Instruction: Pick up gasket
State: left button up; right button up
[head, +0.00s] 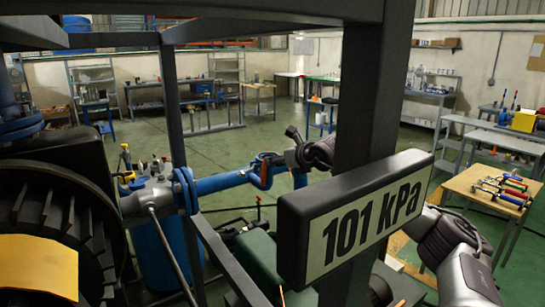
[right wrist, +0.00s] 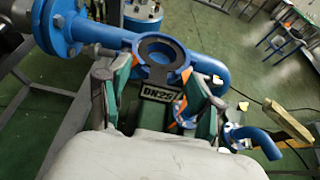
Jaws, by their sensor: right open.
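The gasket (right wrist: 155,75) is a dark flat ring with a tab marked "DN25". In the right wrist view it lies at a round opening of the blue pipe (right wrist: 206,66). My right gripper (right wrist: 160,83) has its green-padded fingers spread on either side of the tab, with the label between them. I cannot tell whether either finger touches the tab. In the head view my right gripper (head: 292,152) is at the end of the blue pipe (head: 225,181), partly hidden by the dark post. My left gripper is not in view.
A dark frame post (head: 365,120) with a "101 kPa" display (head: 372,215) blocks part of the head view. A blue flange (head: 187,191) joins the pipe on the left. A wooden-topped table (head: 470,185) with colored-handled tools stands at right. Green floor lies beyond.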

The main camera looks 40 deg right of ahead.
jog(key=shift+s, duration=0.1)
jog(key=shift+c, duration=1.1)
jog(key=c, duration=0.8)
jog(key=shift+c, duration=0.2)
jog(key=shift+r, duration=0.15)
